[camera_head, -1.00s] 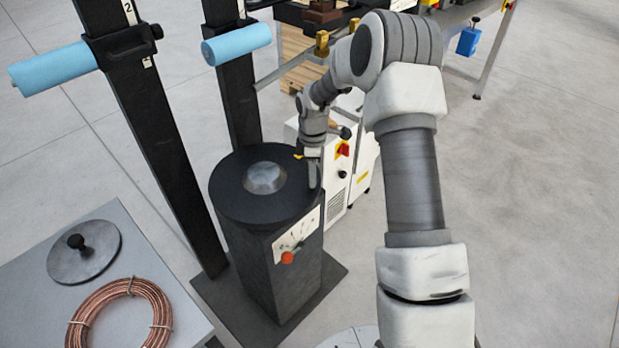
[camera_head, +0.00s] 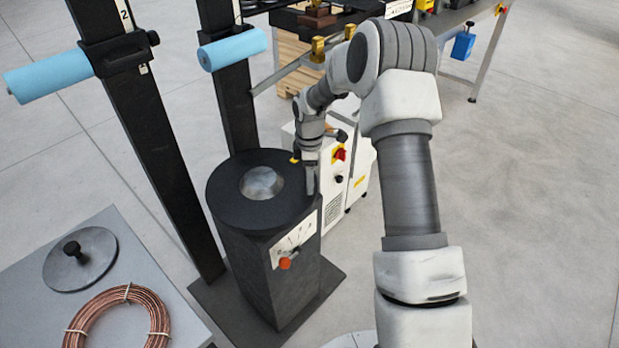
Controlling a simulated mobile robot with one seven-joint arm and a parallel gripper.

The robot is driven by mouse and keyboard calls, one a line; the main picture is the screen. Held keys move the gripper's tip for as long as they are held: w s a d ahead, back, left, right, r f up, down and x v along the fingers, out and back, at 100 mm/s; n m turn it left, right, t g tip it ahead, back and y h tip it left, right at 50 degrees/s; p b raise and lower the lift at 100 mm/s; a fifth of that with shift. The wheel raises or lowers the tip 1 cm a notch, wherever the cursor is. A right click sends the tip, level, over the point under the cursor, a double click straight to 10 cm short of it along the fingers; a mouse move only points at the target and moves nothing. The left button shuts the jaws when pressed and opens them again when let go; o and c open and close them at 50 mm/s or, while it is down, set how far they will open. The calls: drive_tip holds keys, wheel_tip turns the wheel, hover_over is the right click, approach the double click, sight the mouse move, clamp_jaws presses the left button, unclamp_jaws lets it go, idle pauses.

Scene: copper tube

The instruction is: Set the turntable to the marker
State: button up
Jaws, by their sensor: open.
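The turntable (camera_head: 232,207) is a black round disc with a silver domed hub (camera_head: 262,183) in its middle, on top of a dark square pedestal (camera_head: 262,275). A white scale plate with dark marks (camera_head: 296,238) is on the pedestal's front right face, with an orange-red knob (camera_head: 285,263) at its lower edge. My gripper (camera_head: 309,183) points down at the right rim of the disc, near the top of the scale plate. It is open; one finger is clearly seen, and whether it touches the disc I cannot tell. A separate marker on the disc is not clear.
A grey table (camera_head: 40,318) at lower left bears a copper coil (camera_head: 118,322) and a round lid with a black knob (camera_head: 78,262). Black posts (camera_head: 150,150) with blue rollers (camera_head: 50,76) stand behind. A white machine (camera_head: 356,165) stands close behind my gripper. The right floor is clear.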

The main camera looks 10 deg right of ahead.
drive_tip(key=shift+r, duration=0.1)
wheel_tip(320, 180, up, 17)
drive_tip(key=p, duration=0.1)
drive_tip(key=shift+r, duration=0.15)
idle(0.3)
drive_tip(key=s+a+r+m+t+h+p, duration=0.1)
drive_tip(key=s+r+m+t, duration=0.2)
drive_tip(key=s+r+m, duration=0.8)
drive_tip(key=s+r+m+t, duration=0.1)
drive_tip(key=s+m, duration=0.1)
drive_tip(key=s, duration=0.8)
drive_tip(key=s+r+m+t+y, duration=0.1)
drive_tip(key=s+m, duration=0.1)
drive_tip(key=s, duration=0.9)
drive_tip(key=shift+s+r+m+t+p, duration=0.2)
drive_tip(key=shift+r+m+t+p, duration=0.1)
drive_tip(key=shift+r+m, duration=0.1)
